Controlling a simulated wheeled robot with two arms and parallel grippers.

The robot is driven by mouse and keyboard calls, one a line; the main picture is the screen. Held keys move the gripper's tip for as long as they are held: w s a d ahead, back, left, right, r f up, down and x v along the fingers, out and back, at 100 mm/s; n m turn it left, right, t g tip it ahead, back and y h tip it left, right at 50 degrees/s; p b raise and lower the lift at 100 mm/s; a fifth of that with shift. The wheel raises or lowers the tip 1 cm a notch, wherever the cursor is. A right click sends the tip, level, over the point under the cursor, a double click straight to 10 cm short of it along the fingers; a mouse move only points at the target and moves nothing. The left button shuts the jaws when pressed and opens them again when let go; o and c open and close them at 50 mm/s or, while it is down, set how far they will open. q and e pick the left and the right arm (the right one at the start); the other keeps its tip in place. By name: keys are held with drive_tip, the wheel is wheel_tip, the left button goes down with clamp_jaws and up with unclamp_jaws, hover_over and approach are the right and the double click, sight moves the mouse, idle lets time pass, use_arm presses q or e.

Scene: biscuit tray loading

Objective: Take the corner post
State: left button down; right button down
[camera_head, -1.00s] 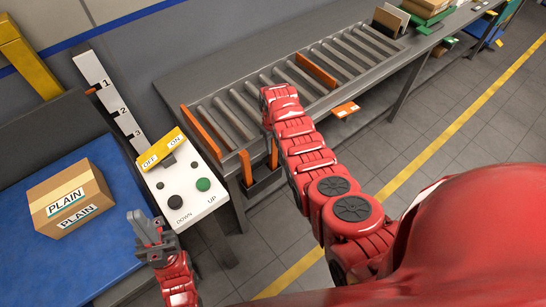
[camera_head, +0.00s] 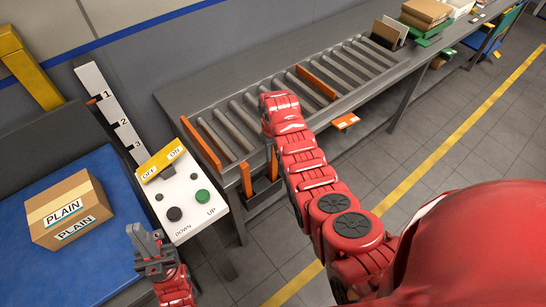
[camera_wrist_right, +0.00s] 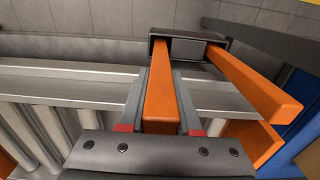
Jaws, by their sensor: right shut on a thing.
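Two orange corner posts stand in a dark holder (camera_head: 262,190) at the front of the roller conveyor, one to the left (camera_head: 245,178) and one by my right arm (camera_head: 274,162). In the right wrist view my right gripper (camera_wrist_right: 161,80) is shut on one orange corner post (camera_wrist_right: 160,100), a finger on each side. Its far end reaches the dark holder (camera_wrist_right: 158,48); I cannot tell whether it is still seated. The other post (camera_wrist_right: 245,78) is to the right, apart from the fingers. My left gripper (camera_head: 147,243) is empty and seems open, in front of the control panel.
The control panel (camera_head: 188,213) with its ON/OFF plate and buttons stands left of the conveyor (camera_head: 240,108). A carton marked PLAIN (camera_head: 68,208) sits on the blue surface (camera_head: 100,270) at left. More boxes (camera_head: 425,12) are at the far end.

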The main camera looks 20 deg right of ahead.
wheel_tip(320, 180, up, 7)
drive_tip(key=b, duration=0.2)
drive_tip(key=shift+b, duration=0.3)
wheel_tip(320, 180, up, 8)
drive_tip(key=p, duration=0.7)
drive_tip(key=shift+s+f+p, duration=0.15)
drive_tip(key=shift+p, duration=0.25)
wheel_tip(320, 180, up, 11)
drive_tip(key=p, duration=0.4)
drive_tip(key=shift+p, duration=0.3)
